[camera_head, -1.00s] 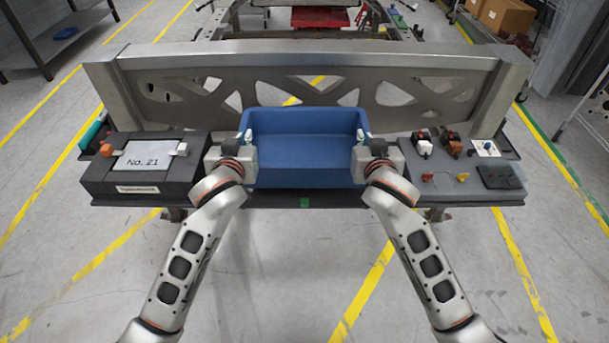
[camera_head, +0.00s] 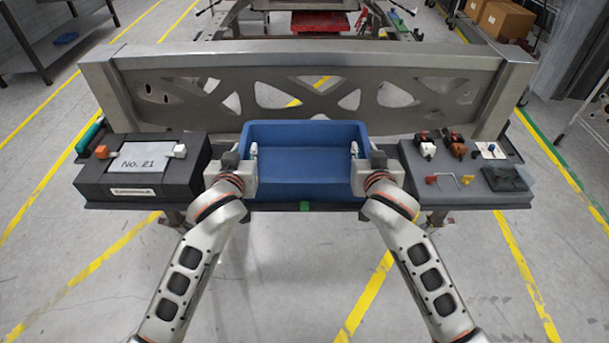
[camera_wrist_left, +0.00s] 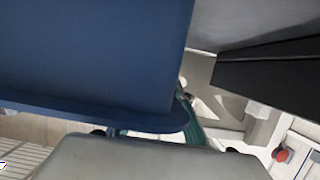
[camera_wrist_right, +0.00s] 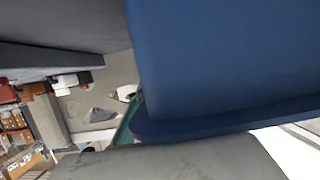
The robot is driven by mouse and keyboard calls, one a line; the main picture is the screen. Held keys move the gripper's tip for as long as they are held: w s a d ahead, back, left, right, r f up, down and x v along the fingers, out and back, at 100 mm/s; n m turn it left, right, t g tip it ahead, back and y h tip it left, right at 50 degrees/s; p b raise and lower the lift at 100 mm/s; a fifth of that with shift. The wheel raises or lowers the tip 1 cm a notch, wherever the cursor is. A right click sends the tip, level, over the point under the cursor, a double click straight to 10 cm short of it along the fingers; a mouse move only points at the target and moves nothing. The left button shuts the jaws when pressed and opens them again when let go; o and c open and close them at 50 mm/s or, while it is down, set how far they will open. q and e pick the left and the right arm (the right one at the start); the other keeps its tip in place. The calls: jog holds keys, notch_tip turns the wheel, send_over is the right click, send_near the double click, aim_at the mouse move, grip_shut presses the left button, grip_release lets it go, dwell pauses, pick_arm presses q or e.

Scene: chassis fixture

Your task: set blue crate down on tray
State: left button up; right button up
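The blue crate (camera_head: 304,160) is level and open at the top, at the middle of the head view, in front of the metal beam. My left gripper (camera_head: 249,154) is shut on its left side wall and my right gripper (camera_head: 360,153) on its right side wall. A white fingertip of each shows inside the crate. Blue wall fills much of the left wrist view (camera_wrist_left: 90,55) and the right wrist view (camera_wrist_right: 230,55). The dark tray (camera_head: 335,207) shows as a thin front edge under the crate. I cannot tell whether the crate's bottom touches it.
A black box (camera_head: 95,180) labelled "No. 21" stands left of the crate. On the right, a dark panel (camera_head: 425,190) bears several small connectors and a black square part (camera_head: 505,178). The perforated metal beam (camera_head: 215,95) runs close behind the crate.

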jog(key=shift+s, duration=0.1)
pick_arm(q)
jog(key=v, duration=1.1)
jog(key=shift+s, duration=0.25)
pick_arm(e)
jog(key=v, duration=1.2)
